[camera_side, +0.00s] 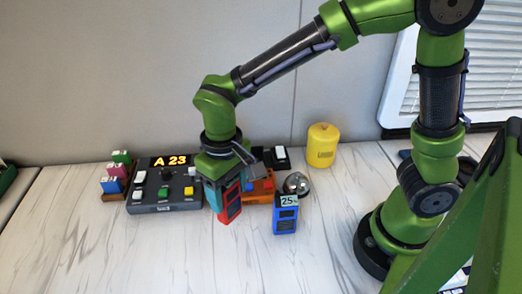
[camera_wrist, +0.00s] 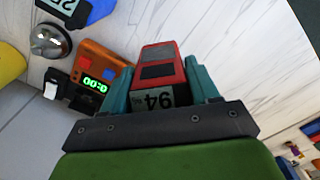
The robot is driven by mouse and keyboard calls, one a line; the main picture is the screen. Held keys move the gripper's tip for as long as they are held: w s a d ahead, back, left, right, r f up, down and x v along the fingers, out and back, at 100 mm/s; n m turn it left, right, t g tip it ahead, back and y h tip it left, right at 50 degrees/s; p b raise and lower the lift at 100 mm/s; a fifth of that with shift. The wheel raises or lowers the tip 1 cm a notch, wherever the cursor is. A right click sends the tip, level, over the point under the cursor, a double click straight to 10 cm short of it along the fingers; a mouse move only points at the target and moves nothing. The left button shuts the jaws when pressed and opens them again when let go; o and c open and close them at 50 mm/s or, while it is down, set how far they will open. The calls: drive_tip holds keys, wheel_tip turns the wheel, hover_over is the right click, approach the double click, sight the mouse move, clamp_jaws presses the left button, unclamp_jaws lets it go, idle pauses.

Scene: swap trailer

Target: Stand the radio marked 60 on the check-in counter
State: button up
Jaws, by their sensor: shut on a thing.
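My gripper (camera_side: 222,190) has its teal fingers shut on a red radio (camera_side: 230,205). In the wrist view, the red radio (camera_wrist: 160,68) sits between the two fingers (camera_wrist: 161,88). Its pale label is upside down there and looks like 94, not 60. In the side view it hangs tilted in front of the orange box, and I cannot tell whether it touches the table. A blue radio (camera_side: 285,220) marked 25 stands to the right. I see no radio clearly marked 60, and I cannot tell which surface is the check-in counter.
A dark console (camera_side: 165,207) with display "A 23" and coloured buttons stands left. An orange box (camera_wrist: 100,62) with a green display, a silver dome (camera_side: 297,184) and a yellow canister (camera_side: 322,146) stand right. A rack (camera_side: 116,187) holds coloured blocks. The front table is clear.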

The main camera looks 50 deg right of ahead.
sight(230, 213)
drive_tip(key=shift+f, duration=3.5)
drive_tip(key=shift+f, duration=0.15)
drive_tip(key=o, duration=1.2)
wheel_tip(230, 213, up, 12)
drive_tip(key=shift+r, duration=0.1)
drive_tip(key=shift+s+d+r+m+t+y, duration=0.35)
drive_tip(key=shift+s+d+r+m+t, duration=0.6)
drive_tip(key=shift+d, duration=1.6)
drive_tip(key=shift+s+d+r+m+t+y, duration=0.35)
drive_tip(key=shift+s+d+r+t, duration=1.1)
drive_tip(key=shift+d, duration=1.05)
drive_tip(key=shift+s+d+r+m+t+y, duration=0.3)
drive_tip(key=shift+s+d+r+m+t, duration=0.65)
drive_tip(key=shift+d, duration=1.6)
